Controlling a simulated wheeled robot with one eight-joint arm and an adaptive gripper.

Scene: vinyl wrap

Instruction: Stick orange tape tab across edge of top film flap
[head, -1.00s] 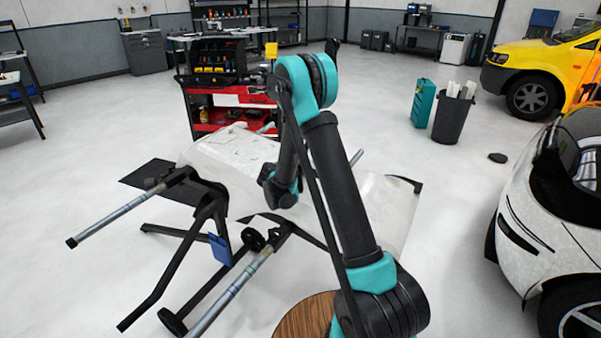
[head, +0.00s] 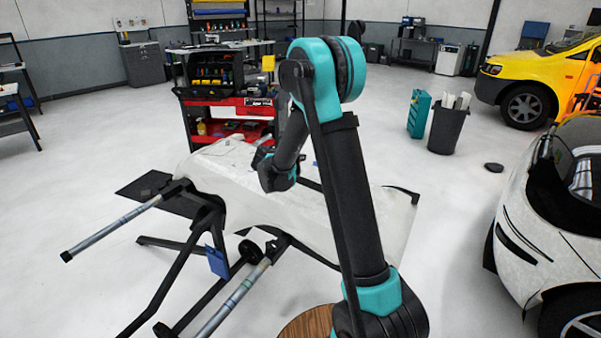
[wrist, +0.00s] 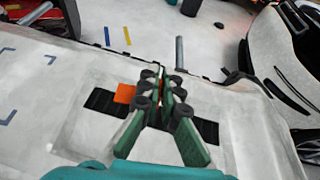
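In the wrist view my gripper (wrist: 163,88) reaches over a white film-covered panel (wrist: 75,75). Its green fingers stand close together with a narrow gap; whether something thin is held between the tips is unclear. A flat orange tab (wrist: 125,94) lies just left of the fingers, at a black strip (wrist: 102,101) on the panel. A smaller orange patch shows behind the left fingertip, partly hidden. The edge of the top film flap cannot be made out clearly. In the head view the panel (head: 300,210) rests on a black stand, with my wrist above it.
The black stand (head: 205,215) has long metal bars jutting toward the front left. A red tool cart (head: 235,125) stands behind the panel. A dark bin (head: 447,130) and a white car (head: 540,220) are at the right. Open floor lies between.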

